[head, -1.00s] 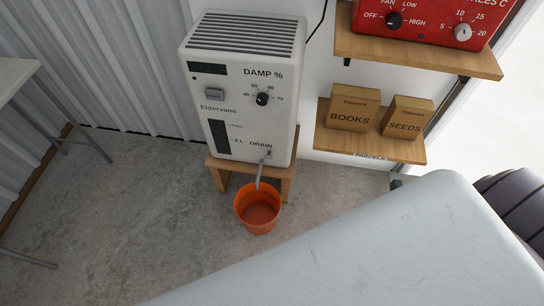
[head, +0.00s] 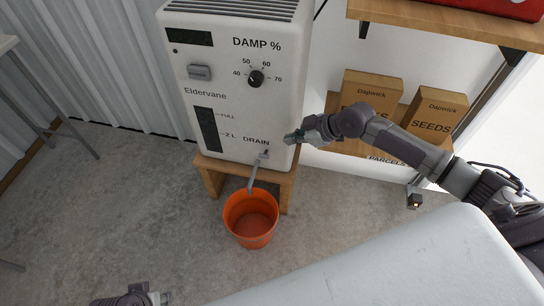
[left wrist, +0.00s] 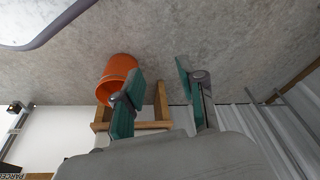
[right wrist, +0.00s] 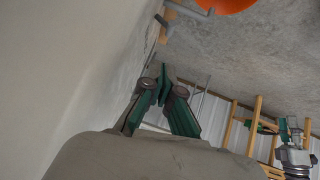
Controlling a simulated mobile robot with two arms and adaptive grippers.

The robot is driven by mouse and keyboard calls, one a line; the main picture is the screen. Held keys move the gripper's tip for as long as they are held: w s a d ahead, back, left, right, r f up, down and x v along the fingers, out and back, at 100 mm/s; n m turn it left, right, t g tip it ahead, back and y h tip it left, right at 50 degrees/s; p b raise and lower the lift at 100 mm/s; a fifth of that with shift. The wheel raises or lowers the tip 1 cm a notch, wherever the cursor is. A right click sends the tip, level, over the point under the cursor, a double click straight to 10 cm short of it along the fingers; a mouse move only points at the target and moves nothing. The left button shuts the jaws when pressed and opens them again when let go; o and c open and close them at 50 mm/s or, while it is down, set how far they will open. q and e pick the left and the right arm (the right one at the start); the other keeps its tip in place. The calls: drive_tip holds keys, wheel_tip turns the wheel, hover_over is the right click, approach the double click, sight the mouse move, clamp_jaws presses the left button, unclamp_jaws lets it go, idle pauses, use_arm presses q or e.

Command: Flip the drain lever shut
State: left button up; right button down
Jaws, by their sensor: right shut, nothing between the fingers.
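The drain lever (head: 265,153) is a small grey part at the lower right of the white dehumidifier's front (head: 225,70), beside the word DRAIN. A grey spout (head: 254,176) slants down from there over the orange bucket (head: 251,233). My right gripper (head: 288,138) is shut and empty, just right of and slightly above the lever, its tips close to the machine; I cannot tell whether they touch it. The right wrist view shows its fingertips (right wrist: 164,74) together. My left gripper (left wrist: 154,80) is open and empty, low and away from the lever, facing the bucket.
The dehumidifier stands on a wooden stool (head: 212,181). A pale surface (head: 400,265) fills the lower right.

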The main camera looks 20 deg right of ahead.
use_arm(q)
drive_tip(key=shift+s+d+r, duration=0.1)
drive_tip(key=shift+r, duration=0.65)
use_arm(e)
drive_tip(key=shift+s+a+r+n+y, duration=0.3)
drive_tip(key=shift+a+r+n, duration=0.1)
drive_tip(key=shift+r, duration=0.25)
drive_tip(key=b, duration=0.4)
approach(260, 155)
drive_tip(key=a+r+x, duration=0.1)
drive_tip(key=x, duration=0.4)
drive_tip(key=shift+w+d+f, duration=0.3)
drive_tip(key=shift+w+f, duration=0.05)
drive_tip(key=shift+f, duration=0.45)
use_arm(q)
drive_tip(key=shift+w+d+r+t, duration=0.2)
drive_tip(key=shift+w+r+t, duration=0.35)
drive_tip(key=shift+w+r, duration=0.05)
drive_tip(key=shift+w+d+r+t, duration=0.2)
drive_tip(key=shift+w+r+t, duration=0.35)
drive_tip(key=shift+r, duration=0.05)
